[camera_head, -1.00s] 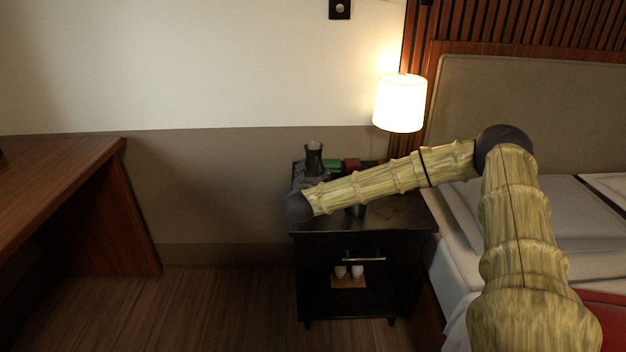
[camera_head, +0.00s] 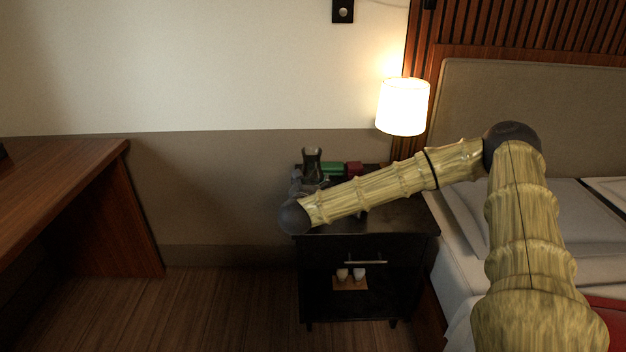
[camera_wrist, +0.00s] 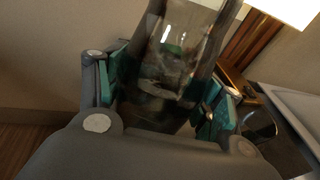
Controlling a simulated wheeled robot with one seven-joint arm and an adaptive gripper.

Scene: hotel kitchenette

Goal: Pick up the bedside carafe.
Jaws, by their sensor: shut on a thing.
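The bedside carafe (camera_wrist: 172,65) is dark, see-through glass and fills the upper middle of the wrist view. My gripper (camera_wrist: 165,98) has its teal-padded fingers on both sides of it, shut on its body. In the head view the carafe (camera_head: 312,163) shows at the back left of the black nightstand (camera_head: 400,218), with my gripper (camera_head: 304,184) in front of it. My wrist hides the carafe's lower part there, so I cannot tell whether its base touches the nightstand top.
A green box (camera_head: 333,169) and a red box (camera_head: 354,168) are beside the carafe. A lit lamp (camera_head: 403,107) stands behind. The bed (camera_head: 465,255) is at right, a wooden desk (camera_head: 65,185) at left. Two cups (camera_head: 351,274) sit on the lower shelf.

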